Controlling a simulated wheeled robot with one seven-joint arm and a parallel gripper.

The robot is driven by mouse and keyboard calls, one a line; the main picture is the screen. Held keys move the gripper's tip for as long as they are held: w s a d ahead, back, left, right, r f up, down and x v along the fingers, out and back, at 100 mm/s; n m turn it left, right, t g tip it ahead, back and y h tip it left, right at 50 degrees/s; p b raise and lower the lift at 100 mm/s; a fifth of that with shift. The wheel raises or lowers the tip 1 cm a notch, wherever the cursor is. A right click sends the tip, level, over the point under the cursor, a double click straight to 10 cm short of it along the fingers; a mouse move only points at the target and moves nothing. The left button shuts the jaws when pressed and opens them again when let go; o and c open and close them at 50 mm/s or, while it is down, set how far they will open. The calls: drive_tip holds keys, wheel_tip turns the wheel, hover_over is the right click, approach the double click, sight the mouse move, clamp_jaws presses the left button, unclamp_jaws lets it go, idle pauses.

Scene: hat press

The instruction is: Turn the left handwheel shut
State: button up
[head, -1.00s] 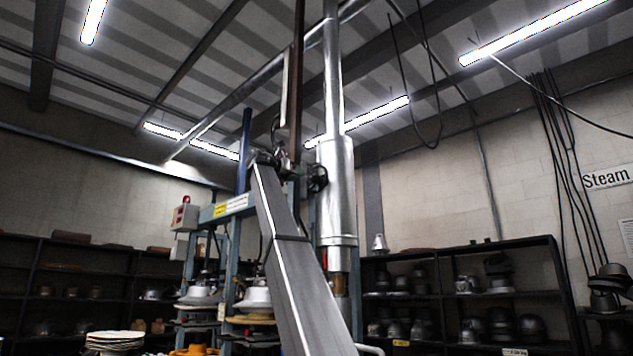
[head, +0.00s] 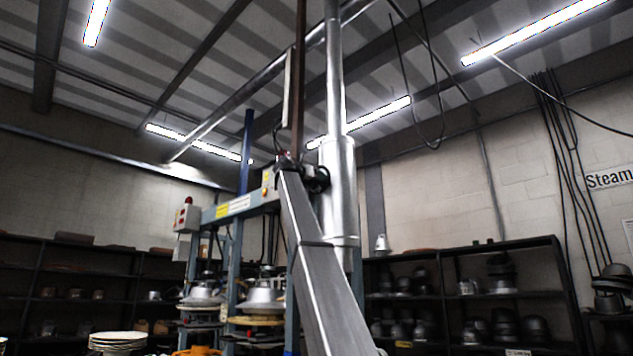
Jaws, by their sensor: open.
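My grey arm rises from the bottom middle in the head view. My gripper (head: 286,158) is at its top end, small and dark in front of the press pipework. It is open, though its fingers are hard to make out. A dark round handwheel (head: 319,180) shows just right of the arm's end, against the silver vertical pipe, partly hidden. I cannot tell whether it is the left one. No other handwheel is clearly visible; one may be hidden behind the arm. I cannot tell whether my gripper touches a wheel.
The blue-framed hat press (head: 228,210) stands behind and left of my arm. A thick silver pipe (head: 338,195) rises close on the right. Dark shelves (head: 555,290) with metal hat blocks line the right wall. A stack of plates (head: 118,340) is at lower left.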

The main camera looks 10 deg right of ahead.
drive_tip(key=c, duration=0.7)
drive_tip(key=shift+o, duration=0.2)
